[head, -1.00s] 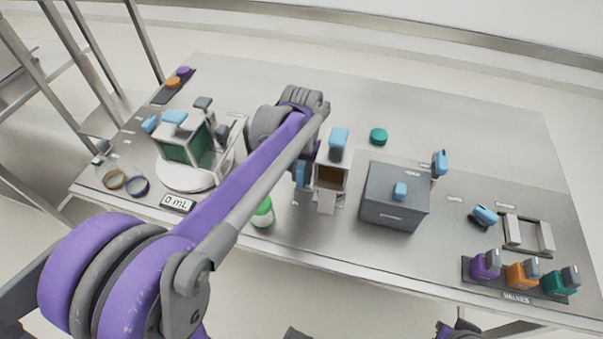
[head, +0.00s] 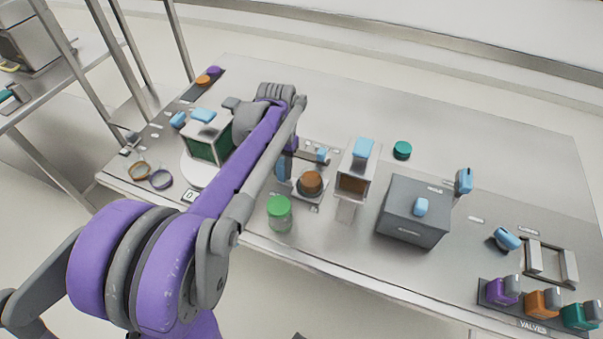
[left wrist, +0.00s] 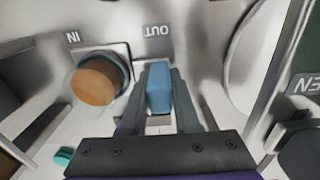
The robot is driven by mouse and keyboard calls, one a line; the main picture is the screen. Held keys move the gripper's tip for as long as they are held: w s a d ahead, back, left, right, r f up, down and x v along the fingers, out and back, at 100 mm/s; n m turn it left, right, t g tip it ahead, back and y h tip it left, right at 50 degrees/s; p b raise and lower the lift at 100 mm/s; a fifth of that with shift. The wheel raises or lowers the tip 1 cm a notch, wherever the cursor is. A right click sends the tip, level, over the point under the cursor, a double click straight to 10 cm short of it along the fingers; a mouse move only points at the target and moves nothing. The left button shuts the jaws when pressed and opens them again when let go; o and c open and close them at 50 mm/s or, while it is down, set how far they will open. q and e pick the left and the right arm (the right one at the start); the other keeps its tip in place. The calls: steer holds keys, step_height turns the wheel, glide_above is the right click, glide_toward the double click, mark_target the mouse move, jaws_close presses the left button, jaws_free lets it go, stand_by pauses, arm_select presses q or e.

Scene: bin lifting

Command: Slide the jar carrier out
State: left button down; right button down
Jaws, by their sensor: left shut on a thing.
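The jar carrier's blue handle (head: 282,171) stands left of the white housing (head: 345,208) in the head view. A jar with a brown-orange lid (head: 311,183) sits on the carrier (head: 309,199), between handle and housing, outside the housing. My left gripper (head: 287,158) is shut on the blue handle. In the left wrist view the gripper (left wrist: 158,76) has a finger on each side of the blue handle (left wrist: 158,92), with the jar (left wrist: 97,80) close at left. "IN" and "OUT" labels show there.
A green-lidded jar (head: 279,213) stands by the front edge, under my left arm. A grey box (head: 411,222) stands right of the housing. A turntable with a green-windowed case (head: 209,142) is at left. Valves (head: 541,303) line the right front.

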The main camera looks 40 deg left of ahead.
arm_select(q)
steer(key=shift+a, duration=0.15)
steer(key=c, duration=0.6)
jaws_free()
steer(key=shift+s+a, duration=0.1)
steer(key=shift+a, duration=0.1)
steer(key=shift+c, duration=0.2)
steer(key=shift+d+r, duration=0.1)
steer(key=shift+d, duration=0.05)
step_height(320, 180, up, 11)
steer(key=shift+f+p, duration=0.15)
steer(key=shift+p, duration=0.35)
steer(key=shift+f, duration=0.1)
